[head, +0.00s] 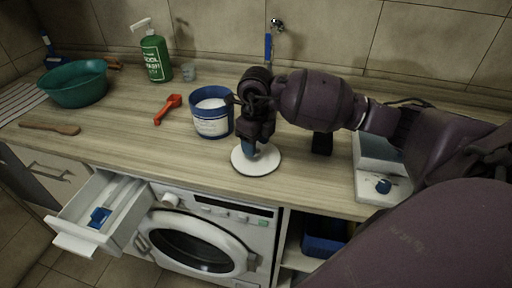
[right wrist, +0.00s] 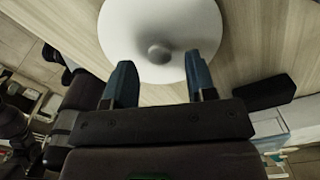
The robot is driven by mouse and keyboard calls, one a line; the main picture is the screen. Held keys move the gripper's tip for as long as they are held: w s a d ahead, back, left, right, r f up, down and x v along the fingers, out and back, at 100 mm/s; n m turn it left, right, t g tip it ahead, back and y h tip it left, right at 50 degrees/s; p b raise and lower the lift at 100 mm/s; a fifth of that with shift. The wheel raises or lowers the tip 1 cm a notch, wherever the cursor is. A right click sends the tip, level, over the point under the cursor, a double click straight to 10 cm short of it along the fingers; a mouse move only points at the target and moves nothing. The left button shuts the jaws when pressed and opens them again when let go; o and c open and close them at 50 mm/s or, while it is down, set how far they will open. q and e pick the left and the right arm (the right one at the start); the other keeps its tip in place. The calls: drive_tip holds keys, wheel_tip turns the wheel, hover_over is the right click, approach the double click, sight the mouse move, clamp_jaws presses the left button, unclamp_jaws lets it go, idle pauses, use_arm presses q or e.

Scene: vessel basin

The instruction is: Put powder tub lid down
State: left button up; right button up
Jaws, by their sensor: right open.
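The powder tub lid (head: 256,160) is a white disc lying on the wooden counter, to the right of the powder tub (head: 211,113). The tub is blue and white, has no lid on it, and shows white powder inside. My right gripper (head: 252,148) points down just above the lid. In the right wrist view the lid (right wrist: 160,22) shows a round central knob, and the two fingertips of my right gripper (right wrist: 160,80) stand apart on the near side of it with nothing between them. My left gripper is not in view.
A red scoop (head: 168,108) lies left of the tub. A scale (head: 382,170) is on the right. An open drawer (head: 107,208) juts out below the counter.

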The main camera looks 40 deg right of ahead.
wheel_tip(320, 180, up, 10)
idle(0.4)
drive_tip(key=shift+f, duration=0.1)
idle(0.4)
